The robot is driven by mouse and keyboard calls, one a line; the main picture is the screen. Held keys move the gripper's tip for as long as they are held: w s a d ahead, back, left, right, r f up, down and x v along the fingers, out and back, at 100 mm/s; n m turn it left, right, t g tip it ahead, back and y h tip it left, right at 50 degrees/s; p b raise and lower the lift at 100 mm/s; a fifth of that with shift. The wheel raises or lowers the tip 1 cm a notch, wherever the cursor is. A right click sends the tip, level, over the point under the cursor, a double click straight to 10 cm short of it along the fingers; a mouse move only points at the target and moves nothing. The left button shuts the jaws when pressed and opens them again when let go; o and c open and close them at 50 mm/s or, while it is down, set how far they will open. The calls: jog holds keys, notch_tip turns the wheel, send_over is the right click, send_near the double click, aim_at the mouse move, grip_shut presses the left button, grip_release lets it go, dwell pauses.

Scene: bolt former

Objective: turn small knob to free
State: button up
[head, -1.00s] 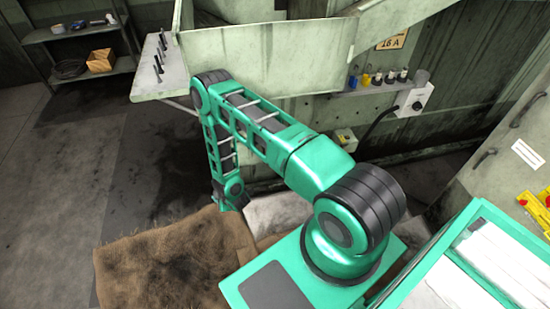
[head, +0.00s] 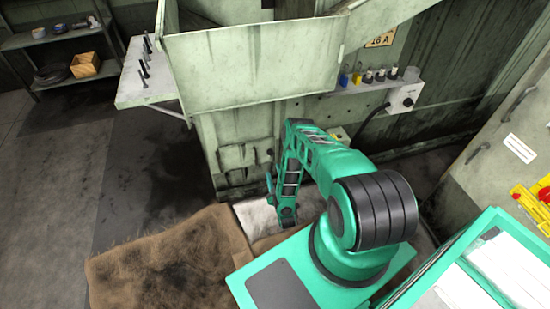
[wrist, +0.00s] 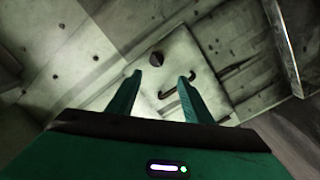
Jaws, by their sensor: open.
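In the wrist view a small round dark knob (wrist: 156,58) sits on a pale square plate (wrist: 205,68) of the machine. A dark bent handle (wrist: 177,90) is on the same plate, just below and right of the knob. My gripper (wrist: 160,76) is open and empty. Its two green fingers point toward the plate, with the knob beyond and between the fingertips, apart from them. Which way the knob is turned is too small to tell. In the head view my arm reaches down beside the machine's lower front, and I cannot make out the fingers or this knob clearly.
A shelf with several bolts (head: 145,88) juts from the machine at upper left. A ledge with bottles (head: 378,84) and a white switch box (head: 405,97) are to the right. Brown sacking (head: 160,260) and a pale cloth (head: 258,222) lie on the floor below my arm.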

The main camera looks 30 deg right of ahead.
aim_at(270, 154)
jog(key=d+x, duration=0.1)
jog(key=x, duration=0.9)
jog(key=shift+w, duration=0.2)
jog(key=c, duration=1.1)
